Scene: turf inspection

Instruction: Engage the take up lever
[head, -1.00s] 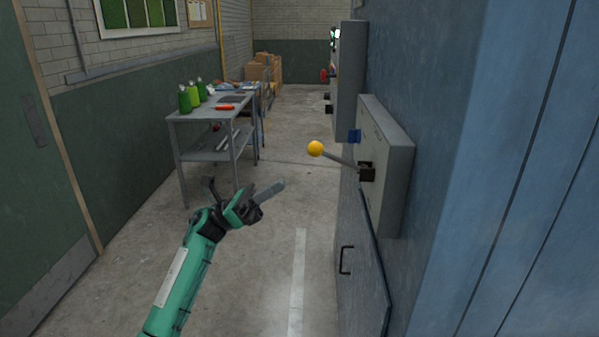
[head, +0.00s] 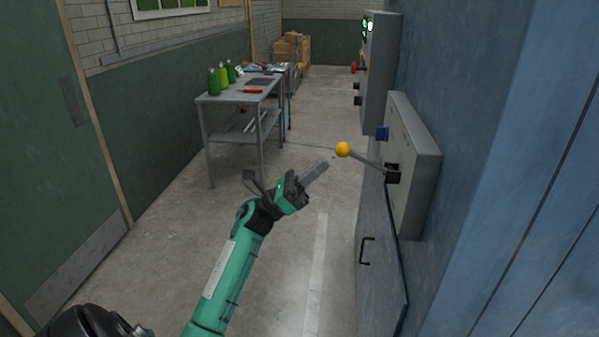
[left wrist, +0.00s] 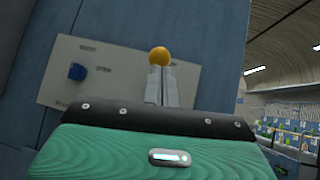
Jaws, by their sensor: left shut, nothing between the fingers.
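The take up lever (head: 367,161) is a grey rod with a yellow ball knob (head: 343,149). It sticks out leftward and slightly up from a dark slot in a grey panel box (head: 426,172) on the blue machine side. My left gripper (head: 318,169) is shut and empty, just left of and a little below the knob in the head view, with no clear contact. In the left wrist view the knob (left wrist: 159,56) shows right above my left fingertips (left wrist: 161,82); the rod is hidden there. My right gripper is not in view.
A grey bench (head: 240,95) with green bottles (head: 222,76) stands at the left. The concrete floor between is clear.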

